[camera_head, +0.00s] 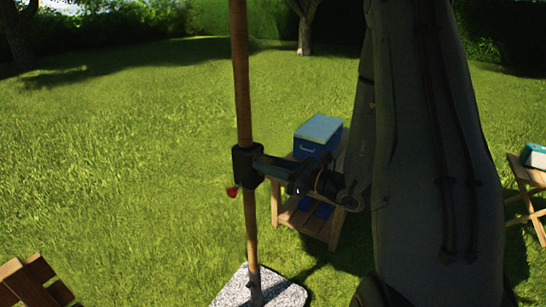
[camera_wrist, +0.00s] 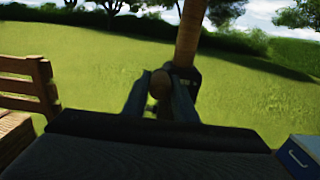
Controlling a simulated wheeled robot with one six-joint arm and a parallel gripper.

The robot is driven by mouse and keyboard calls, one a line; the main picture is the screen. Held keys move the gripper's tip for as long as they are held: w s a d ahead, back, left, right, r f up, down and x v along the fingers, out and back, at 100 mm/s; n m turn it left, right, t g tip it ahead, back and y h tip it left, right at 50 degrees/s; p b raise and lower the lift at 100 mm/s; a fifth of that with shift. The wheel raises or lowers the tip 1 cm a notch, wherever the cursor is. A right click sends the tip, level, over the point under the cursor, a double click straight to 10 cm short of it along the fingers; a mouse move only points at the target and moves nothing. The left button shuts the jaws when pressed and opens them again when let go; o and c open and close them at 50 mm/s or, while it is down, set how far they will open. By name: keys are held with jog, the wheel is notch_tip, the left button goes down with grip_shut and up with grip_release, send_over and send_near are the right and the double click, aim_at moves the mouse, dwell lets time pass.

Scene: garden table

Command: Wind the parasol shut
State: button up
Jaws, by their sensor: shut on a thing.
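The parasol's wooden pole (camera_head: 241,85) rises through the head view and also shows in the wrist view (camera_wrist: 190,32). A dark crank housing (camera_head: 246,167) is clamped around it, also seen in the wrist view (camera_wrist: 188,76). My gripper (camera_head: 268,167) reaches the housing from the right. In the wrist view its two fingers are closed on a round brownish crank knob (camera_wrist: 160,84) in front of the pole. A small red piece (camera_head: 232,191) sits at the housing's lower left. The crank arm is mostly hidden, and the canopy is out of view.
A pale stone base (camera_head: 285,291) holds the pole. A blue cooler (camera_head: 318,134) stands on a wooden side table (camera_head: 330,228) behind my arm. A wooden chair (camera_head: 35,282) is at lower left; another wooden stand (camera_head: 525,190) is at right. Grass left of the pole is clear.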

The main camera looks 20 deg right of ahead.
notch_tip(320, 180, down, 14)
jog(key=b, duration=1.1)
jog(key=w+d+r+p, duration=0.1)
jog(key=w+d+r, duration=0.3)
jog(key=w+d, duration=0.3)
jog(key=shift+w+d+r, duration=0.15)
jog(key=shift+w+d, duration=0.25)
jog(key=shift+d, duration=1.15)
